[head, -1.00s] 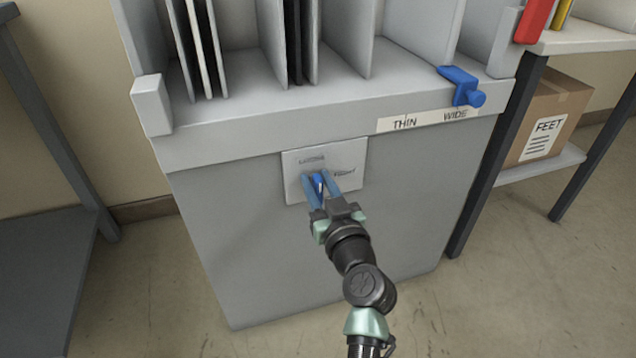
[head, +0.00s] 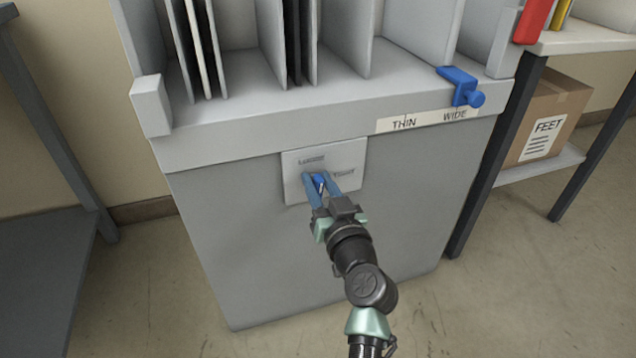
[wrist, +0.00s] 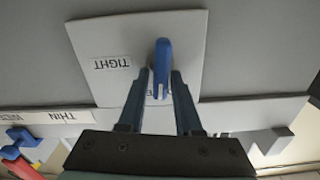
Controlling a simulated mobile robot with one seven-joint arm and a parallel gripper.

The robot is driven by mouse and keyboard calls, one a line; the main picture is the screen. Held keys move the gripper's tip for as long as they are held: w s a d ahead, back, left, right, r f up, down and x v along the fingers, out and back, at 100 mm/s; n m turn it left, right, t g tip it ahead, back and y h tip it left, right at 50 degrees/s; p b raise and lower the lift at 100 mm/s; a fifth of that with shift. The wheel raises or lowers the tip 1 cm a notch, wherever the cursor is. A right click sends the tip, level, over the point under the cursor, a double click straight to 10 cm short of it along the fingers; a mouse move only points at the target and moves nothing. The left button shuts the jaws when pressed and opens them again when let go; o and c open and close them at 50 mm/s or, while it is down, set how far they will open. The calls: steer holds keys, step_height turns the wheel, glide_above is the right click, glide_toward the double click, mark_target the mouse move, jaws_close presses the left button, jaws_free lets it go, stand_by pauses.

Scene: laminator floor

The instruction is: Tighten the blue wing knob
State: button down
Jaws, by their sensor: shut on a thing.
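The blue wing knob (head: 319,181) sits on a light plate (head: 294,188) on the front of the grey machine. In the wrist view, which is upside down, the knob (wrist: 162,58) lies lengthwise up and down the picture. A white mark on it lies at the end toward a mostly hidden label; the TIGHT label (wrist: 112,63) is to one side. In the head view the plate's upper label looks like LOOSE (head: 311,160), and TIGHT is at the right. My gripper (head: 318,178) is shut on the knob, one blue finger on each side.
Above is a ledge with upright dividers and a THIN/WIDE strip (head: 428,120). A blue clamp (head: 460,84) sits at the ledge's right. A shelf with a cardboard box (head: 545,118) stands at right, a dark table (head: 40,270) at left. The floor in front is clear.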

steer(key=m, duration=0.3)
steer(key=shift+d+f+m, duration=0.2)
steer(key=shift+f+m, duration=0.05)
steer(key=shift+m, duration=0.05)
steer(key=m, duration=0.4)
steer(key=shift+w+d+f+p, duration=0.15)
steer(key=shift+d+f+p, duration=0.05)
steer(key=shift+p, duration=0.2)
steer(key=shift+d+f+m+p, duration=0.1)
steer(key=shift+f+m+p, duration=0.2)
steer(key=shift+m, duration=1.1)
steer(key=shift+a+f+m+p, duration=0.1)
steer(key=shift+m+p, duration=0.25)
steer(key=shift+m, duration=1.05)
steer(key=shift+d+f+m+p, duration=0.1)
steer(key=shift+f+m+p, duration=0.2)
steer(key=shift+m, duration=1.1)
steer(key=c, duration=0.8)
jaws_free()
steer(key=shift+r, duration=0.2)
